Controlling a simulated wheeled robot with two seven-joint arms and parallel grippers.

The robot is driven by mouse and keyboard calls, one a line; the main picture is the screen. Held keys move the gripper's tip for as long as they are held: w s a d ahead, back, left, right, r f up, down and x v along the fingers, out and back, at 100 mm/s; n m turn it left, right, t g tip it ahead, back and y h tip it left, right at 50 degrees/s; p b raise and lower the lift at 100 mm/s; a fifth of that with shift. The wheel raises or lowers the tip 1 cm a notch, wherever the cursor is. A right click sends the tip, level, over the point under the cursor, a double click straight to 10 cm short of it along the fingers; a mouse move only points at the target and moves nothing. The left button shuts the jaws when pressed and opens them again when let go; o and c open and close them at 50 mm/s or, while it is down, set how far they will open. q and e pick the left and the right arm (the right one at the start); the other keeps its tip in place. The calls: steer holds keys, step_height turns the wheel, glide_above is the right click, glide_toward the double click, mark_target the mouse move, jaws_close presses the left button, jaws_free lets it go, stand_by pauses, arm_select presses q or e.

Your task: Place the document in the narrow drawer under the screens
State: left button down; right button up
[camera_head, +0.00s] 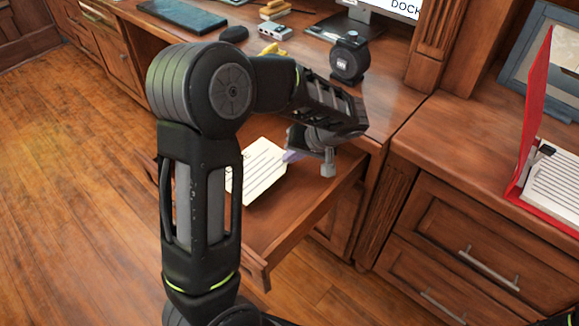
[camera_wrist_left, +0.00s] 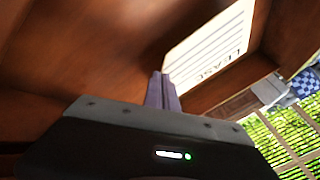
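The document (camera_head: 258,172), a white sheet with printed lines, lies in the pulled-out narrow drawer (camera_head: 305,200) under the desk top. My left arm hides its left part. In the left wrist view the document (camera_wrist_left: 212,45) shows large lettering and lies just beyond the fingertips. My left gripper (camera_head: 292,155) is over the drawer at the document's right edge. In the left wrist view its purple-grey fingers (camera_wrist_left: 162,88) stand side by side, with no sheet seen between them. Whether they touch the document cannot be told. My right gripper is out of view.
A monitor (camera_head: 398,8), a round black device (camera_head: 349,60) and small items stand on the desk. A red folder (camera_head: 532,120) with a printed sheet is on the right cabinet. Closed drawers with metal handles (camera_head: 488,268) are below it. Wood floor (camera_head: 75,180) is clear at left.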

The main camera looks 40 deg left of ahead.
mark_target(291, 175)
arm_select(q)
steer(key=shift+f+b, duration=0.3)
steer(key=shift+f, duration=1.5)
steer(key=shift+f, duration=0.1)
steer(key=shift+f+b, duration=0.15)
steer(key=shift+b, duration=0.15)
steer(key=c, duration=2)
jaws_free()
